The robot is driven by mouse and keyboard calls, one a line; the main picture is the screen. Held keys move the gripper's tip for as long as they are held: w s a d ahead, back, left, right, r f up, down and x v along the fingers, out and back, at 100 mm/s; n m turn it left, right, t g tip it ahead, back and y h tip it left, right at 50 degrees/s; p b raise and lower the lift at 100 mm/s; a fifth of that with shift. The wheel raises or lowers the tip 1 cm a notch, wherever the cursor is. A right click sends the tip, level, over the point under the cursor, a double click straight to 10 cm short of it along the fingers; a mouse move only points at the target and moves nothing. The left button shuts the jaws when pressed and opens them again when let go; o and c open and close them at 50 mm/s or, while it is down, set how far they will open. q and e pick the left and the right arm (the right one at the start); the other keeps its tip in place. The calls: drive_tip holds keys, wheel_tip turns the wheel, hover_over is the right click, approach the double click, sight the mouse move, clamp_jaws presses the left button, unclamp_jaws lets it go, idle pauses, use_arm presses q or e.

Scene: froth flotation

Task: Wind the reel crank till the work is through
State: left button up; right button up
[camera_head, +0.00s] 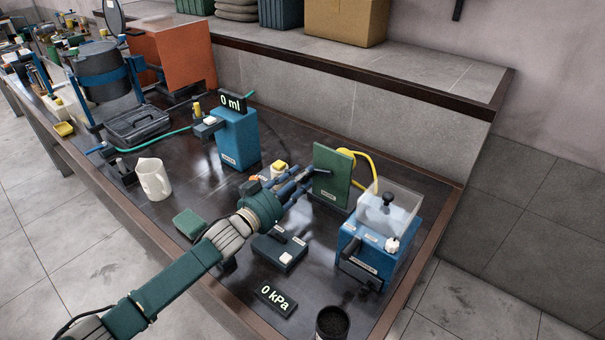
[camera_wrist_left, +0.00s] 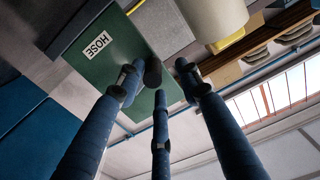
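The hose reel shows as an upright green panel (camera_head: 333,185) with a yellow hose (camera_head: 366,160) behind it. In the left wrist view the green panel (camera_wrist_left: 88,62) carries a HOSE label. A dark crank knob (camera_wrist_left: 153,71) sticks out from the panel toward my fingers. My left gripper (camera_head: 303,180) reaches the panel's left side. In the left wrist view its three fingers (camera_wrist_left: 159,82) are spread around the knob. A gap shows between the knob and the right finger, so the gripper looks open. The knob's contact with the left finger is unclear. My right gripper is out of view.
A blue box with a clear tank (camera_head: 395,208) stands right of the panel. A 0 kPa display (camera_head: 272,298) and a dark switch box (camera_head: 279,250) lie in front. A blue unit (camera_head: 238,140) reading 0 ml and a white jug (camera_head: 153,180) stand left.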

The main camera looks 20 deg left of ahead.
use_arm(q)
drive_tip(key=shift+w+d, duration=0.2)
drive_tip(key=shift+w, duration=0.15)
clamp_jaws()
drive_tip(key=shift+r+m+p, duration=0.35)
drive_tip(key=shift+r+m, duration=0.35)
drive_tip(key=shift+m, duration=0.4)
drive_tip(key=shift+r+m, duration=0.35)
drive_tip(key=shift+m, duration=0.55)
